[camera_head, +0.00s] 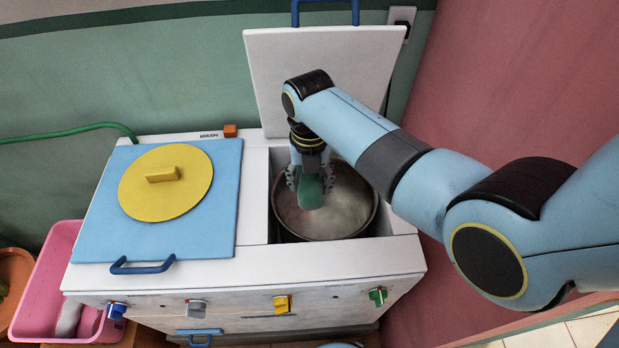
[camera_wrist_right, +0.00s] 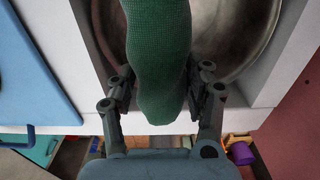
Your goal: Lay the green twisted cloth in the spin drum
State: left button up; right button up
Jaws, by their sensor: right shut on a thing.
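The green twisted cloth (camera_head: 311,191) is held by my right gripper (camera_head: 309,178) over the spin drum (camera_head: 345,212). In the right wrist view the cloth (camera_wrist_right: 158,62) runs between the fingers of my right gripper (camera_wrist_right: 162,95), which are shut on it. The metal drum (camera_wrist_right: 235,40) shows behind it. The cloth's lower end appears inside the drum opening in the head view; whether it touches the drum floor I cannot tell. My left gripper is not in view.
The drum's white lid (camera_head: 325,75) stands open at the back. The blue wash lid (camera_head: 205,225) with a yellow round cover (camera_head: 185,198) is shut at the left. A pink basin (camera_head: 50,285) stands at the far left. Coloured knobs line the machine's front.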

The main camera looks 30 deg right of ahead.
notch_tip(320, 180, down, 4)
jog(key=b, duration=0.3)
jog(key=shift+s+r, duration=0.1)
jog(key=shift+r, duration=0.15)
pick_arm(q)
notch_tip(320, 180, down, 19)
jog(key=b, duration=1.5)
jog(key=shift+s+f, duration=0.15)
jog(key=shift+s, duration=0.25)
pick_arm(e)
notch_tip(320, 180, down, 21)
jog(key=shift+f, duration=0.15)
jog(key=o, duration=1.4)
